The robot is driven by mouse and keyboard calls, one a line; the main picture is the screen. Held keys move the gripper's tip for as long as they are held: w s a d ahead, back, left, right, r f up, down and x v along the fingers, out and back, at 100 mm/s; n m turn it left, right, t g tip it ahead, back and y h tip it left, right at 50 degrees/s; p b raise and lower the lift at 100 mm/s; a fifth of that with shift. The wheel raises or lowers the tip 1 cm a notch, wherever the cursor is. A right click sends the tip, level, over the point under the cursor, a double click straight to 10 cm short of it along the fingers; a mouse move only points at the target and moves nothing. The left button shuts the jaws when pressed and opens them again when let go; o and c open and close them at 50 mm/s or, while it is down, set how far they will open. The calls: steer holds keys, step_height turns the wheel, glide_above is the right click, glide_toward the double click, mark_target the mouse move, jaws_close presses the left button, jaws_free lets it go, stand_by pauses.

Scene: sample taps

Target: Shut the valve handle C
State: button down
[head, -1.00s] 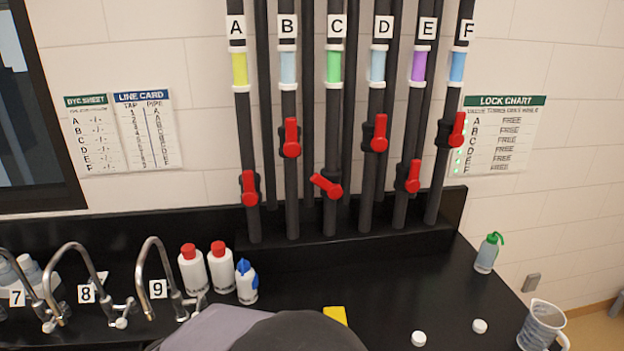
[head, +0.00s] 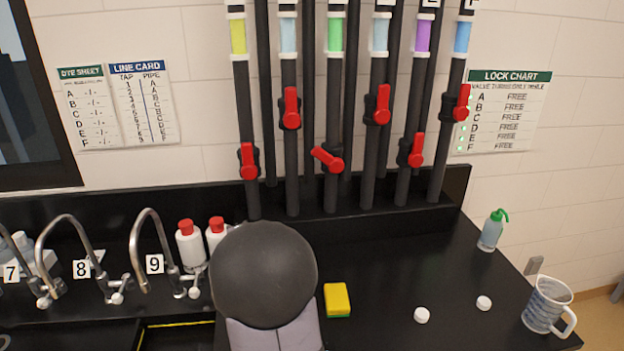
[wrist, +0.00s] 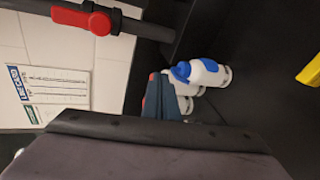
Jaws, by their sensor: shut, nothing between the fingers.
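Valve handle C (head: 327,159) is the red lever on the pipe with the green band (head: 335,36). It is tilted, pointing up and left across its pipe. The other red levers, such as B (head: 291,107) and D (head: 382,104), lie roughly along their pipes. My arm (head: 262,275) rises at the lower middle of the head view, apart from the valves; its fingers are hidden there. In the wrist view my gripper (wrist: 166,92) is shut and empty, in front of the bottles. A red lever (wrist: 80,18), apparently A, shows at the upper left there.
Red-capped bottles (head: 190,244) stand behind my arm; a blue-capped bottle (wrist: 205,73) shows in the wrist view. A yellow sponge (head: 337,299), white caps (head: 421,315), a wash bottle (head: 491,231) and a jug (head: 547,305) are on the right counter. Taps (head: 150,250) stand left.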

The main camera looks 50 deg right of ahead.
mark_target(327, 159)
steer(key=s+d+r+n+h+b, duration=0.2)
steer(key=s+d+h, duration=0.2)
steer(key=d, duration=0.3)
steer(key=s+d+r+n+h+b, duration=0.2)
steer(key=s+d+r+n+h, duration=0.1)
steer(key=d, duration=0.4)
steer(key=shift+s+d+r+t+h, duration=0.25)
steer(key=shift+s+d+t+h, duration=0.1)
steer(key=shift+s+h, duration=0.15)
steer(key=shift+w+d, duration=0.1)
steer(key=w+d+r+p, duration=0.4)
steer(key=d+p, duration=0.3)
steer(key=d, duration=0.2)
steer(key=shift+d+r+p, duration=0.3)
steer(key=shift+r+p, duration=0.05)
steer(key=shift+r, duration=0.1)
steer(key=shift+s, duration=0.1)
